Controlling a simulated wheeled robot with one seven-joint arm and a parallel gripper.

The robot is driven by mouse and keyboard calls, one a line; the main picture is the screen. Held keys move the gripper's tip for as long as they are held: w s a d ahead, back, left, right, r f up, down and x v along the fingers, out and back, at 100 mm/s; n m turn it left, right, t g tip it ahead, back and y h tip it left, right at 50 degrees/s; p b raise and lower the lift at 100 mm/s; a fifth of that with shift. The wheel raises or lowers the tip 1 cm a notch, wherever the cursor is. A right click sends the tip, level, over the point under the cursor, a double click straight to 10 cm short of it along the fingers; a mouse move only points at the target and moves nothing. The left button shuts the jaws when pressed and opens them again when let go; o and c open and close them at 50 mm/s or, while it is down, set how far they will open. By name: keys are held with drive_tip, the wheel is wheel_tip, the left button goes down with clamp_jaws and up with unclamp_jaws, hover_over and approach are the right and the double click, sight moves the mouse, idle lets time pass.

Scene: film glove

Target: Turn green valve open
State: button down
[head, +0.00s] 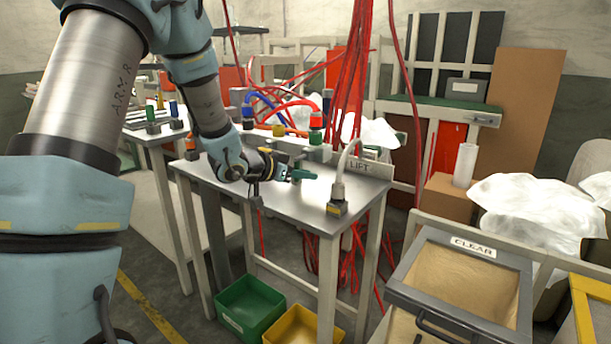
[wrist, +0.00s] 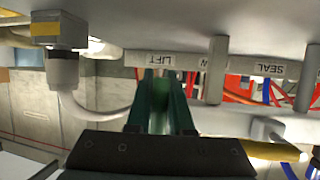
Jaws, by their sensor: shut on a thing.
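My gripper (head: 303,174) reaches over the metal table (head: 300,208) with its teal fingers towards the LIFT label (head: 360,168). In the wrist view, the fingers of my gripper (wrist: 162,76) stand close together below the upside-down LIFT label (wrist: 167,60). A green rounded part, seemingly the green valve (wrist: 161,94), shows between them, and they are shut on it. The fingers hide most of it, so its turn angle cannot be told. In the head view I cannot tell the valve apart from the fingers.
A grey cable plug on a yellow-banded block (head: 337,207) stands at the table's front right corner. Red and blue hoses with coloured connectors (head: 316,120) rise behind the gripper. Green (head: 249,307) and yellow (head: 303,328) bins sit below. A CLEAR tray (head: 470,290) is at right.

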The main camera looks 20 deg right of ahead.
drive_tip(key=c, duration=0.8)
unclamp_jaws()
drive_tip(key=shift+a, duration=0.1)
drive_tip(key=v, duration=1)
drive_tip(key=shift+a, duration=0.3)
drive_tip(key=shift+s+r, duration=0.1)
drive_tip(key=shift+r, duration=0.05)
